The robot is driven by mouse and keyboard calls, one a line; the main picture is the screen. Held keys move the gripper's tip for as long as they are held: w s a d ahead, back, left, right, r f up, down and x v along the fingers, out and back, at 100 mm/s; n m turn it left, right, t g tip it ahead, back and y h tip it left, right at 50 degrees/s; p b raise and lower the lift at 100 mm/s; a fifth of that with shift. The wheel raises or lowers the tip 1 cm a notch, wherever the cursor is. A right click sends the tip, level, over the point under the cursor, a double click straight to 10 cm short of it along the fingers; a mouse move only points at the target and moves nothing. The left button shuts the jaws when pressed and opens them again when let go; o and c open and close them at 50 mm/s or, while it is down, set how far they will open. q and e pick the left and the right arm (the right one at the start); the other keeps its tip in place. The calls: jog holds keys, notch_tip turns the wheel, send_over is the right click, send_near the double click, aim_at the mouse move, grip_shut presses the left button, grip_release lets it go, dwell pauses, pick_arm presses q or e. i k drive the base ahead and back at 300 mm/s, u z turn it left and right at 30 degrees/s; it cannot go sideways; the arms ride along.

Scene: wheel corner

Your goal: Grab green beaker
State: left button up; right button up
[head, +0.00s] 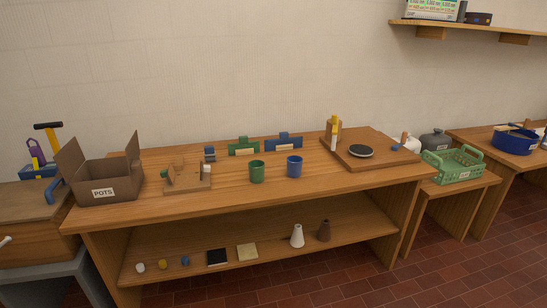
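A green beaker (257,172) stands upright on the wooden table (225,197), near the middle of its top. A blue beaker (294,167) of similar size stands a short way to its right, apart from it. A green holder (243,147) and a blue holder (284,143) stand behind the beakers, each with a pale label. Neither of my grippers shows in the head view.
An open box labelled POTS (105,185) stands at the table's left end. A wooden stand (187,181) lies between it and the green beaker. A board with a black disc (361,152) is at the right. The table front before the beakers is clear.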

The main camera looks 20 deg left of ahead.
aim_at(256, 168)
jog(key=i, duration=0.75)
jog(key=z, duration=1.25)
jog(key=i, duration=1.65)
jog(key=u, duration=2.15)
